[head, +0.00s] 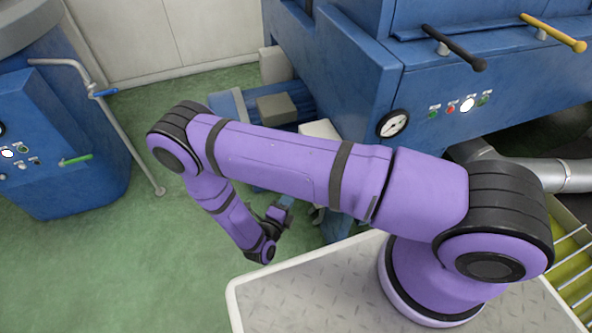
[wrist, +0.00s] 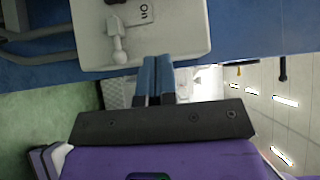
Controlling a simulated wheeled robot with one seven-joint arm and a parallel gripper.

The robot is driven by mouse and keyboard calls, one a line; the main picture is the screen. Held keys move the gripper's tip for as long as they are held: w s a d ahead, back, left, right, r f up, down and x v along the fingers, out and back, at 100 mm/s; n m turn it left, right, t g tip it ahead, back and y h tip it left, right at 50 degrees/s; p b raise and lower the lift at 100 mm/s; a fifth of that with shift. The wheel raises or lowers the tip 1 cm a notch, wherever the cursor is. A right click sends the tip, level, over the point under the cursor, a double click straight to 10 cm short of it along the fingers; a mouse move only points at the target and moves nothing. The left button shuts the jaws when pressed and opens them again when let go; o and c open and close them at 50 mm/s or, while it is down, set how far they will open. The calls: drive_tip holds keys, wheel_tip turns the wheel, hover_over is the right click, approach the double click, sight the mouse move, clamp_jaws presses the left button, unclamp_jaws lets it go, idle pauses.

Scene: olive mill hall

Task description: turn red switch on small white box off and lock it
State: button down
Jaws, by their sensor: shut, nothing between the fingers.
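The small white box (wrist: 182,36) fills the top of the wrist view, against the blue machine. Its face carries an "On" label (wrist: 144,13), turned sideways, and a pale knobbed part (wrist: 118,40). A dark part shows at the top edge; I cannot make out a red switch. In the head view the box (head: 318,129) is mostly hidden behind my arm. My gripper (wrist: 157,58) is shut and empty, its blue fingertips at the box's lower edge in the picture; I cannot tell if they touch. In the head view my gripper (head: 283,205) hangs beside the blue machine.
The big blue machine (head: 345,75) has a gauge (head: 392,124), several small buttons, and black (head: 455,48) and yellow (head: 553,32) handles. Another blue machine (head: 60,140) with a pipe stands left. Green floor (head: 130,260) between them is clear.

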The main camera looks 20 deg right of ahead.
drive_tip(key=w+a+x, duration=0.2)
drive_tip(key=x, duration=1.1)
